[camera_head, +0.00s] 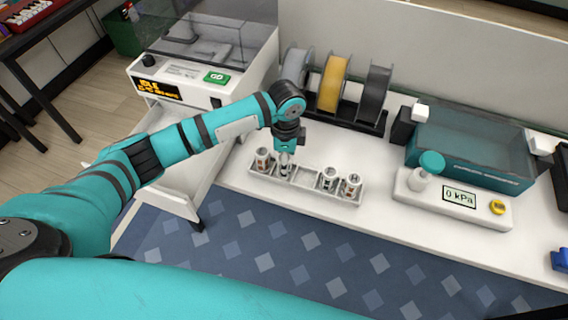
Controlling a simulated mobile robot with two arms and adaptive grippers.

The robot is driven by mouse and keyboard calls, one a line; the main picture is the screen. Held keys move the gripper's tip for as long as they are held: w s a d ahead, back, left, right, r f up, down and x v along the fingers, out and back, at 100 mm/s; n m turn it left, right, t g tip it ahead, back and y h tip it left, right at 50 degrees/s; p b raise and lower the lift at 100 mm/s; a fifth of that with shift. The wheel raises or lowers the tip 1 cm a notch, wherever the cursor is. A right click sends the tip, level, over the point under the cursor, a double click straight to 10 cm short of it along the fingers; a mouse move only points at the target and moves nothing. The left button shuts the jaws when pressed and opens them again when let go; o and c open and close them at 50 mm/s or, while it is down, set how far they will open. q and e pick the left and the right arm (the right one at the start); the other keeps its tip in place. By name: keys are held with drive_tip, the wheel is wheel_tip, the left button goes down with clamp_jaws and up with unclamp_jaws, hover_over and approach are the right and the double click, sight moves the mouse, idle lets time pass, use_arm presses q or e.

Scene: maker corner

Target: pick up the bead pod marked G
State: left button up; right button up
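A grey-white tray (306,190) with slots stands at the front of the white bench and holds several small white bead pods. One pod (263,160) is at its left end, and two, a pod (329,179) and another pod (352,186), are toward its right end. Their markings are too small to read, so I cannot tell which is G. My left gripper (285,153) points down at the second pod (283,171) from the left, its fingers at that pod's top. I cannot tell if they are closed on it. My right gripper is not in view.
A machine with a green GO button (216,77) stands left, with an open drawer (172,185). Spools, including a yellow spool (332,83), stand behind the tray. A gauge box reading 0 kPa (459,197) and a teal-lidded bin (470,150) stand right.

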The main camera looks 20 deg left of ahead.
use_arm(q)
drive_tip(key=c, duration=1.3)
